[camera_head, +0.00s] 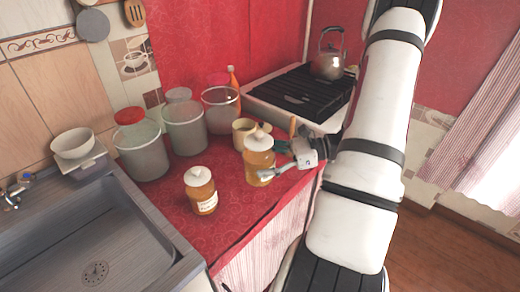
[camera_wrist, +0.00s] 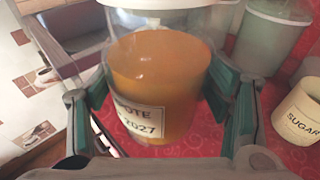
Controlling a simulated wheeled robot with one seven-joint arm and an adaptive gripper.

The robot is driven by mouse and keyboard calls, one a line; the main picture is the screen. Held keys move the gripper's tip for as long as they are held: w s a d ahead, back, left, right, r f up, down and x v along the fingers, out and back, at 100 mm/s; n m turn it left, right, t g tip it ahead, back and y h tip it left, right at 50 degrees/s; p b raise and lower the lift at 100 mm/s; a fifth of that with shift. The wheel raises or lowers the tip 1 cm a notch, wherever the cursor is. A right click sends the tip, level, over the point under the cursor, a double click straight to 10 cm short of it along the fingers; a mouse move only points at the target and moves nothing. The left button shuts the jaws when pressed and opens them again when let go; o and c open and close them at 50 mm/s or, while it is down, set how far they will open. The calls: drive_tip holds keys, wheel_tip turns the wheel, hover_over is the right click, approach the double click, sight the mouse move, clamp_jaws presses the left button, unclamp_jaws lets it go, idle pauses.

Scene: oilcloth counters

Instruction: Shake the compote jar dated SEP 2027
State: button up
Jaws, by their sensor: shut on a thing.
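A compote jar with orange contents and a white lid (camera_head: 259,165) is between the fingers of my gripper (camera_head: 279,160). In the wrist view the held jar (camera_wrist: 155,75) has a label (camera_wrist: 140,120) that partly reads "...POTE" and "2027"; the month is not readable. My gripper (camera_wrist: 163,100) is shut on this jar, with one finger on each side. The jar is about upright; whether it touches the counter I cannot tell. A second, similar jar with a white lid (camera_head: 201,190) stands on the red counter to the left; its label is too small to read.
A yellowish mug (camera_head: 243,131) stands just behind the held jar; the wrist view shows a sugar container (camera_wrist: 300,110) at right. Several clear canisters (camera_head: 184,128) stand at the back left. A sink (camera_head: 90,235) is at left, a stove (camera_head: 300,95) with a kettle (camera_head: 328,64) behind.

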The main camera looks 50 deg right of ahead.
sight(265, 140)
drive_tip(key=shift+f, duration=0.25)
drive_tip(key=shift+r, duration=0.1)
wheel_tip(265, 140, up, 11)
drive_tip(key=p, duration=0.7)
drive_tip(key=shift+s, duration=0.1)
drive_tip(key=f+b, duration=0.2)
drive_tip(key=f, duration=0.3)
drive_tip(key=f+b, duration=0.3)
drive_tip(key=f, duration=0.2)
drive_tip(key=shift+w+f, duration=0.2)
drive_tip(key=shift+f, duration=0.15)
drive_tip(key=shift+s+f, duration=0.15)
drive_tip(key=shift+f, duration=0.05)
